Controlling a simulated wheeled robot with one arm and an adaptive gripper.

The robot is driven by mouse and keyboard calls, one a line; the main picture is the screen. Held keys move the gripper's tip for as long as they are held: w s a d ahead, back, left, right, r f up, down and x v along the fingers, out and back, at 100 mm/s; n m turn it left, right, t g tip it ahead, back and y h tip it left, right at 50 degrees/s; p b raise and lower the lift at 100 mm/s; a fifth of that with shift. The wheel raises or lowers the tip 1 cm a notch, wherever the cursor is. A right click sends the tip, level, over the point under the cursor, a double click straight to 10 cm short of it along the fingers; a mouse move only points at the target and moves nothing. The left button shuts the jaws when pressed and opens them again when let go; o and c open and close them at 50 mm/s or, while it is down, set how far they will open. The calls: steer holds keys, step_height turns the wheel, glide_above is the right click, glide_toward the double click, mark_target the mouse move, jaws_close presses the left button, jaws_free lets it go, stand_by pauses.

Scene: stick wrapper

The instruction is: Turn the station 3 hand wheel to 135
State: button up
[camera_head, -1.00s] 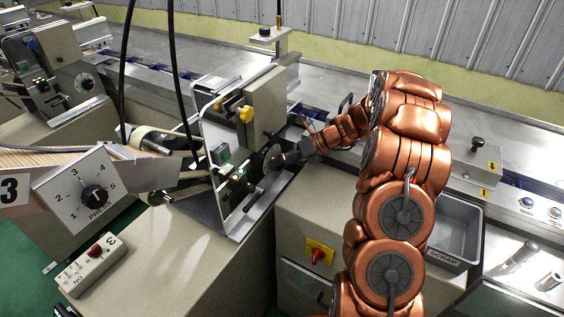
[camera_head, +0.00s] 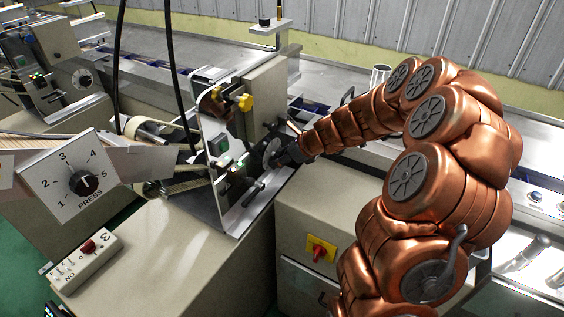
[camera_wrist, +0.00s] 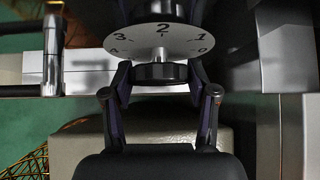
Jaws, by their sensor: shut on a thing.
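The hand wheel shows in the wrist view as a pale dial disc (camera_wrist: 188,42) marked with numbers, 2 near the top middle, and a dark round knob (camera_wrist: 160,73) below it. My gripper (camera_wrist: 160,78) has its two fingers closed in on either side of this knob. In the head view the disc (camera_head: 270,153) is edge-on at the front of the station's upright metal plate (camera_head: 214,165), and my gripper (camera_head: 284,156) reaches it from the right. The fingertips are too small to make out there. The setting that the dial reads is not clear.
A PRESS selector (camera_head: 84,184) and a switch box (camera_head: 82,258) stand left of the wheel. A red switch on a yellow plate (camera_head: 320,249) is on the cabinet below my arm. Yellow knobs (camera_head: 245,102) and hanging black cables (camera_head: 178,80) are near the wheel.

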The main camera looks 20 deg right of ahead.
steer(key=n+t+h+b, duration=0.1)
steer(key=b, duration=0.2)
steer(key=n+t+h+b, duration=0.1)
steer(key=b, duration=0.2)
steer(key=shift+a+f+h, duration=0.2)
steer(key=shift+f+h, duration=0.15)
steer(key=shift+h, duration=0.05)
steer(key=t+b, duration=0.1)
steer(key=b, duration=0.1)
steer(key=shift+f+n+h+b, duration=0.1)
steer(key=shift+n+h+b, duration=0.2)
steer(key=shift+h, duration=0.1)
steer(key=n+t+h+b, duration=0.1)
steer(key=b, duration=0.4)
steer(key=shift+t, duration=0.4)
steer(key=shift+s+r+n+h+b, duration=0.1)
steer(key=shift+r+n+h+b, duration=0.1)
steer(key=shift+n+h+b, duration=0.3)
steer(key=shift+r+t+b, duration=0.15)
steer(key=shift+t+b, duration=0.15)
steer(key=shift+b, duration=0.1)
steer(key=o, duration=1.2)
steer(key=shift+c, duration=0.2)
steer(key=shift+r+p, duration=0.2)
steer(key=shift+p, duration=0.45)
